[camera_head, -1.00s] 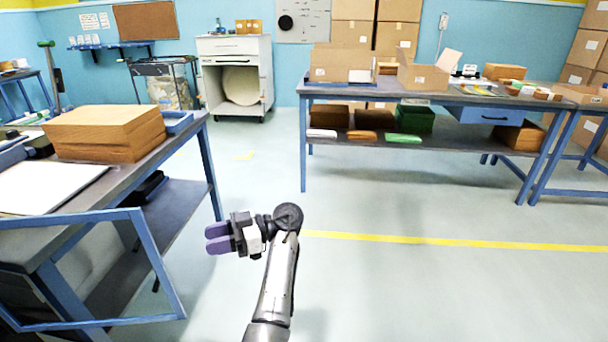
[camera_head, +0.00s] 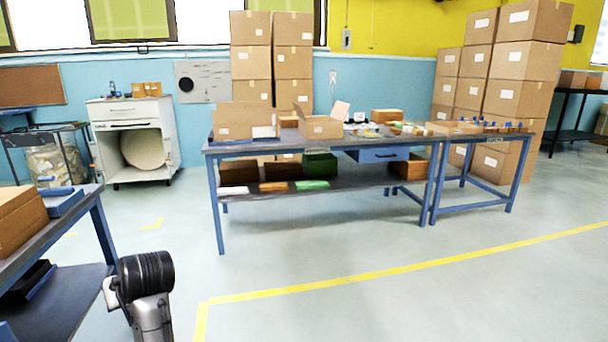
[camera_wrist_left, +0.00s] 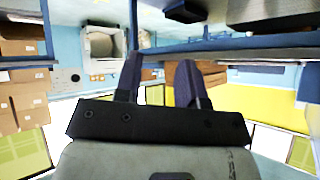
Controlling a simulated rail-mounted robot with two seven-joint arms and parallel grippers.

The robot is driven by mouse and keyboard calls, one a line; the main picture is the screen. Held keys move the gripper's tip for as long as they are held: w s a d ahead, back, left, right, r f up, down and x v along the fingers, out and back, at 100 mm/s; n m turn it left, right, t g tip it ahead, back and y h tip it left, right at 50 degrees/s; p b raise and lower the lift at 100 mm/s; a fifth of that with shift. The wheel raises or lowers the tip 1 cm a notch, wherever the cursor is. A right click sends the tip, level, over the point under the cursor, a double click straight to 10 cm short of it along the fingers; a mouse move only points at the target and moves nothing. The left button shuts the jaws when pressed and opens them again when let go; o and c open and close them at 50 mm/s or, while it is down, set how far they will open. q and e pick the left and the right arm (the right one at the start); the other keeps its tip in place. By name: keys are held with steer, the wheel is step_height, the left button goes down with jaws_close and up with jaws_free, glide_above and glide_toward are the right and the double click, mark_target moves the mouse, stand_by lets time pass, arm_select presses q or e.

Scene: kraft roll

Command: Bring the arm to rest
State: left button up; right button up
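One of my arms (camera_head: 146,295) shows at the bottom left of the head view, as a dark round joint and a grey link close to the left bench. Its gripper is out of that view. In the left wrist view my left gripper (camera_wrist_left: 158,80) has two dark purple fingers with a clear gap between them. Nothing is held in the gap. The room appears upside down there, so the wrist is rolled over. My right gripper is in no current view.
The left bench (camera_head: 80,222) with a brown stack (camera_head: 20,218) stands close to the arm. A long blue-legged table (camera_head: 218,205) stands ahead with cartons. A white cabinet (camera_head: 104,140) is at the back left. The floor (camera_head: 400,310) at centre and right is clear.

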arm_select(q)
steer(key=s+d+r+m+t+h+p, duration=0.4)
steer(key=d+r+m+t+p, duration=0.2)
steer(key=d+r+t+p, duration=0.15)
steer(key=s+d+m+h+p, duration=0.3)
steer(key=s+d+h+p, duration=0.1)
steer(key=s+d+p, duration=0.4)
steer(key=s+f+m+g+p, duration=0.1)
steer(key=s+f+g+p, duration=0.3)
steer(key=s+p, duration=0.8)
steer(key=s+f+m+g+p, duration=0.15)
steer(key=s+g+p, duration=0.5)
steer(key=s, duration=0.95)
step_height(320, 180, up, 37)
steer(key=t+p, duration=0.1)
steer(key=p, duration=3.7)
steer(key=shift+d+t+h, duration=0.3)
steer(key=shift+d, duration=0.1)
